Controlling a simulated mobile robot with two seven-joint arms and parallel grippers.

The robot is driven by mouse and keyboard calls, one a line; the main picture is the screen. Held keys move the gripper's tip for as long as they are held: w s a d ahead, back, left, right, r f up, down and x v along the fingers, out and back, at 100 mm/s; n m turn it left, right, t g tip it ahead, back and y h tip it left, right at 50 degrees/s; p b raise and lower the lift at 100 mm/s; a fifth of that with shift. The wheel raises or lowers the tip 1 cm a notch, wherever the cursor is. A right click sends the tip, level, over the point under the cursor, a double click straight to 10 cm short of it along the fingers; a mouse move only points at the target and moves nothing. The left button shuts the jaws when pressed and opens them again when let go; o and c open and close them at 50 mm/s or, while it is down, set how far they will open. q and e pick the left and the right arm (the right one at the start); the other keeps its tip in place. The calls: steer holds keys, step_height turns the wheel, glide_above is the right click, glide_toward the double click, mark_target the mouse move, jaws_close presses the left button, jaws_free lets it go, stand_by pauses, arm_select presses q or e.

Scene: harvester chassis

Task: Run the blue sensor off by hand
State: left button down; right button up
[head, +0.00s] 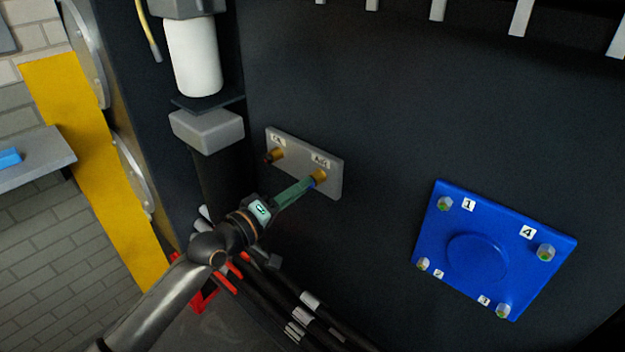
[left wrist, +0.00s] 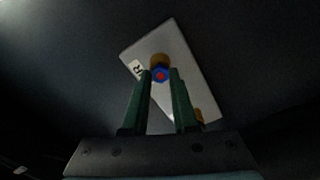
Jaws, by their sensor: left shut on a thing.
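The blue sensor (left wrist: 160,75) is a small blue hex with a red centre, seated at the brass port (head: 320,175) under the AIR label. Only a sliver of it shows in the head view. My left gripper (head: 312,182) reaches to that port with its green fingers. In the left wrist view the fingertips (left wrist: 161,78) are on either side of the hex, shut on it. How far the sensor is threaded in is hidden. My right gripper is not in view.
The grey plate (head: 333,180) also carries a second brass port (head: 278,154) with a dark fitting. A white filter (head: 193,58) stands above left. Dark hoses (head: 290,305) run below my left arm. A blue cover (head: 440,225) with numbered bolts is at right.

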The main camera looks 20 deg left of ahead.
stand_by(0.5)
arm_select(q)
steer(key=n+p, duration=0.2)
steer(key=n, duration=0.6)
steer(key=n+p, duration=0.2)
steer(key=n, duration=0.6)
steer(key=n+p, duration=0.2)
steer(key=n, duration=0.6)
steer(key=shift+s+a+f+n, duration=0.1)
steer(key=shift+s+f+n, duration=0.1)
steer(key=shift+s+n, duration=0.2)
